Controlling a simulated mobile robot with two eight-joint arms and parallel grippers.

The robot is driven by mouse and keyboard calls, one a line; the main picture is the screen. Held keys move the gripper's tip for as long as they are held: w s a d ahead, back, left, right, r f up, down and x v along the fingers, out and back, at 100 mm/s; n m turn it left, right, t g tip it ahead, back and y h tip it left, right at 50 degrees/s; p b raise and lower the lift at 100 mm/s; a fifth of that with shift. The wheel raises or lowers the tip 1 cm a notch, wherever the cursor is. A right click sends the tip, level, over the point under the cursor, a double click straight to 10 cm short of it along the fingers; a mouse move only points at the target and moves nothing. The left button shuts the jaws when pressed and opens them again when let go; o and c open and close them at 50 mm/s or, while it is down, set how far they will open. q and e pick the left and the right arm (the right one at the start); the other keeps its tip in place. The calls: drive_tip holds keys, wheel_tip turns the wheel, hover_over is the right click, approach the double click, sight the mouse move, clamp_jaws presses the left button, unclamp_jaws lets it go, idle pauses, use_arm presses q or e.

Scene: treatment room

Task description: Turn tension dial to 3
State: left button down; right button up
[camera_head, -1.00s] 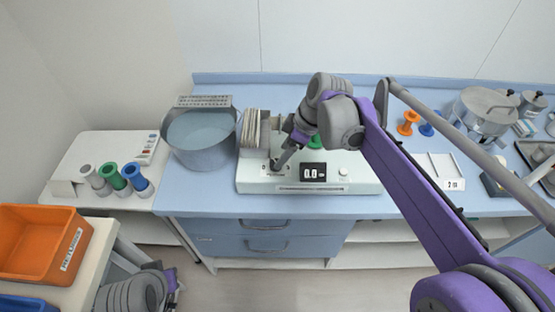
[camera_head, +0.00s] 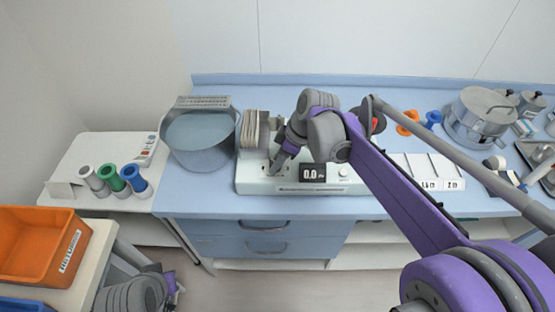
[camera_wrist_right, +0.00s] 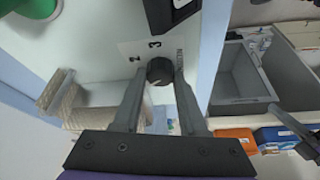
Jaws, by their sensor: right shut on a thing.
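The tension dial is a small dark round knob (camera_wrist_right: 160,70) on a pale machine (camera_head: 355,187) on the blue counter. In the wrist view a printed 3 sits just above the knob, with another mark left of it. A light line shows on the knob's lower part; its exact setting is hard to read. My right gripper (camera_wrist_right: 160,88) is shut on the dial, one finger on each side. In the head view the right gripper (camera_head: 273,168) reaches down to the machine's left front and hides the dial. The machine's display (camera_head: 312,172) reads 0.0. My left gripper is not in view.
A grey water basin (camera_head: 200,138) stands left of the machine, and a stack of beige pads (camera_head: 249,130) stands close beside the gripper. Colored spools (camera_head: 113,178) and an orange bin (camera_head: 38,243) are at the left. A pot (camera_head: 483,110) and small trays are at the right.

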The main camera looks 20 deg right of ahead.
clamp_jaws()
drive_tip(key=m+t, duration=0.1)
drive_tip(key=m, duration=0.1)
drive_tip(key=m+h, duration=0.1)
drive_tip(key=m, duration=0.2)
drive_tip(key=shift+s+a+m+t+h, duration=0.15)
drive_tip(key=shift+m+t+h, duration=0.15)
drive_tip(key=shift+t, duration=0.1)
drive_tip(key=m+h, duration=0.1)
drive_tip(key=m, duration=0.2)
drive_tip(key=m+h, duration=0.1)
drive_tip(key=m, duration=0.2)
drive_tip(key=shift+a+t, duration=0.15)
drive_tip(key=shift+t, duration=0.15)
drive_tip(key=m+h, duration=0.1)
drive_tip(key=m, duration=0.2)
drive_tip(key=m+h, duration=0.1)
drive_tip(key=m, duration=0.2)
drive_tip(key=shift+a+m+g+h+p, duration=0.15)
drive_tip(key=shift+m+g+h+p, duration=0.15)
drive_tip(key=shift+g+h+p, duration=0.1)
drive_tip(key=m, duration=0.2)
drive_tip(key=m+g+h, duration=0.1)
drive_tip(key=m, duration=0.2)
drive_tip(key=shift+a+m+g, duration=0.1)
drive_tip(key=shift+m+g, duration=0.2)
